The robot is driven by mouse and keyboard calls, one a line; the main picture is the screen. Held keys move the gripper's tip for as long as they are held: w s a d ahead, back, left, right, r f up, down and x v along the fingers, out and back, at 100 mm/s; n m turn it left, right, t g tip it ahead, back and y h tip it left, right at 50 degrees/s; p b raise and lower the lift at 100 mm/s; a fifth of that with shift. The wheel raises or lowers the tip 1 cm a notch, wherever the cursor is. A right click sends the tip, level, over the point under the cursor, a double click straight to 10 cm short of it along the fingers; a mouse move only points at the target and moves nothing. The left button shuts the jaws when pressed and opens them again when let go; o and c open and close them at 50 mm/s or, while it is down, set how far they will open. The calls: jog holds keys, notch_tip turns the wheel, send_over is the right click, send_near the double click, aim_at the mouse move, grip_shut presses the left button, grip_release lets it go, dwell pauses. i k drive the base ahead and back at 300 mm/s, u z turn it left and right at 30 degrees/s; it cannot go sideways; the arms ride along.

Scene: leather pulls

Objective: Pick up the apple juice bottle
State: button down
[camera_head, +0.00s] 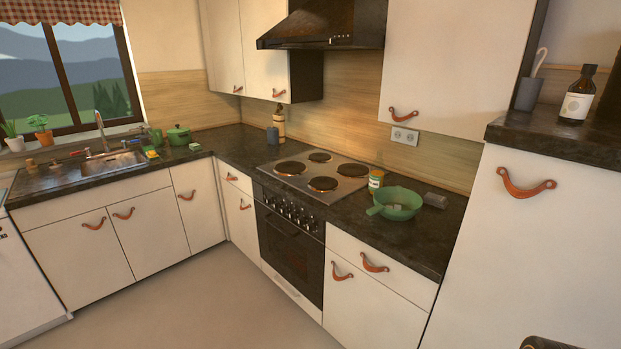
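No bottle here can be read as apple juice; the labels are too small. A small orange and green container with a pale label (376,182) stands upright on the counter right of the stove, just behind a green pan (397,203). A dark brown bottle with a white label (577,96) stands upright on the raised counter at the far right. A tan bottle-like item (279,124) stands in the back corner. My gripper's fingers are not in view; only a dark rounded edge shows at the bottom right, perhaps part of my arm.
The dark counter (418,236) runs past the stove (318,174) to a sink (95,162) under the window. A dark cup (528,94) stands near the brown bottle. The floor (215,300) is clear.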

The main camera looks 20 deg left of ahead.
aim_at(378, 169)
jog(key=u, duration=0.65)
jog(key=i, duration=0.2)
jog(key=u, duration=1)
jog(key=i, duration=0.95)
jog(key=u, duration=0.6)
jog(key=i, duration=1.05)
jog(key=z, duration=1.05)
jog(key=i, duration=0.95)
jog(key=z, duration=1)
